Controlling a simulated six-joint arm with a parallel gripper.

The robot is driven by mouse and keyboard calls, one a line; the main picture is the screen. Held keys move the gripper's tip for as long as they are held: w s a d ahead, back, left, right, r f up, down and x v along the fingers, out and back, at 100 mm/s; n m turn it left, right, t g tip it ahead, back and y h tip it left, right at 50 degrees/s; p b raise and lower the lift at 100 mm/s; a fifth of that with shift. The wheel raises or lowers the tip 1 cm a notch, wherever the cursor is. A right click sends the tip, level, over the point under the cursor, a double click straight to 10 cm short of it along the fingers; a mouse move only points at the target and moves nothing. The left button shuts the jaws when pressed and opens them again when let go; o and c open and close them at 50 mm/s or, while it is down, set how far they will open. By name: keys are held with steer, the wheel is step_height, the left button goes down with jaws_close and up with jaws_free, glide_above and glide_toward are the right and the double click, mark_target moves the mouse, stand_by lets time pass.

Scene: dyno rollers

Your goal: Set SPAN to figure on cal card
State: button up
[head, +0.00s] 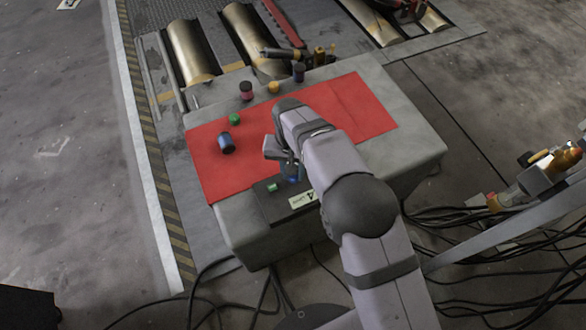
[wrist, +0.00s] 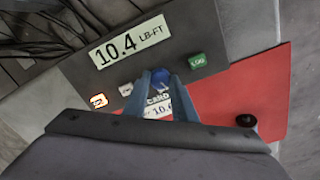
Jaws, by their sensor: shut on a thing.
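A dark control box (head: 268,205) sits at the table's front edge. In the wrist view the box (wrist: 92,62) has a pale display (wrist: 130,42) reading 10.4 LB-FT. A blue knob (wrist: 160,76), with no readable label, stands between my fingertips; it also shows in the head view (head: 292,180). My gripper (wrist: 163,84) is shut on this knob. A white card (wrist: 157,106) reading CARD and 10.4 lies behind my fingers, partly hidden. A green LOG button (wrist: 197,61) is right of the knob. A lit orange-edged button (wrist: 98,101) and a white button (wrist: 126,89) are to the left.
A red mat (head: 215,173) covers much of the grey table (head: 415,140). A dark blue cylinder (head: 226,143), a green piece (head: 235,119), a dark red-banded jar (head: 246,91) and a yellow piece (head: 273,87) stand left of and beyond my arm. Cables lie on the floor in front.

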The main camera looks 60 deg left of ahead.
steer(key=shift+m, duration=1.1)
steer(key=o, duration=1)
steer(key=shift+o, duration=0.2)
steer(key=shift+r, duration=0.1)
steer(key=shift+r+p, duration=0.3)
steer(key=shift+r, duration=3.3)
